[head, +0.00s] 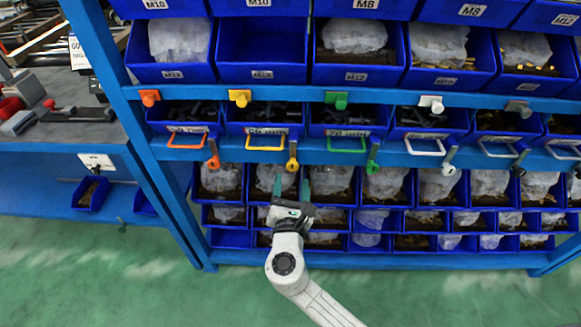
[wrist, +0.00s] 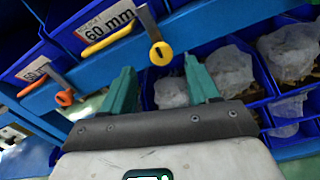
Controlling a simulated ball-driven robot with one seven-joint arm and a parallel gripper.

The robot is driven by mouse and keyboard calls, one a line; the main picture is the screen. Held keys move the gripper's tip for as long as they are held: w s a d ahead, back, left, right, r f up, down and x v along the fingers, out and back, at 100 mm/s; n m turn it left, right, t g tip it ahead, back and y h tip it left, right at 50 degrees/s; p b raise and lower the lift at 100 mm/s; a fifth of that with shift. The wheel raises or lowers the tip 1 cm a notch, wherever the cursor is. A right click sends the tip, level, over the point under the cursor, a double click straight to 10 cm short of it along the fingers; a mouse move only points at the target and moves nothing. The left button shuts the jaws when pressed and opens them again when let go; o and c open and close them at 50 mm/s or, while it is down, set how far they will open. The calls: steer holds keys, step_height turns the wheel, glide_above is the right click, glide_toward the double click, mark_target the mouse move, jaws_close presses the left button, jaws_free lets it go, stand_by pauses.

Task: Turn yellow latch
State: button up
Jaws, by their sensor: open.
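The yellow latch (head: 292,162) hangs from the blue shelf beam, a grey arm with a round yellow end bearing a dark mark. It also shows in the wrist view (wrist: 161,54), upper middle, with its arm tilted up to the left. A yellow handle (head: 265,146) sits to its left, under a 60 mm label. My gripper (head: 291,187) is open and empty, its green fingers pointing up just below the latch. In the wrist view the latch end appears between and slightly beyond the fingertips (wrist: 158,64). I see no contact.
An orange latch (head: 213,160) hangs to the left and a green latch (head: 373,165) to the right. Blue bins with bagged parts (head: 330,180) stand behind and below my gripper. The green floor in front is clear.

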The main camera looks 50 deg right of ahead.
mark_target(293, 167)
steer(key=x, duration=0.6)
steer(key=shift+s, duration=0.1)
steer(key=c, duration=1)
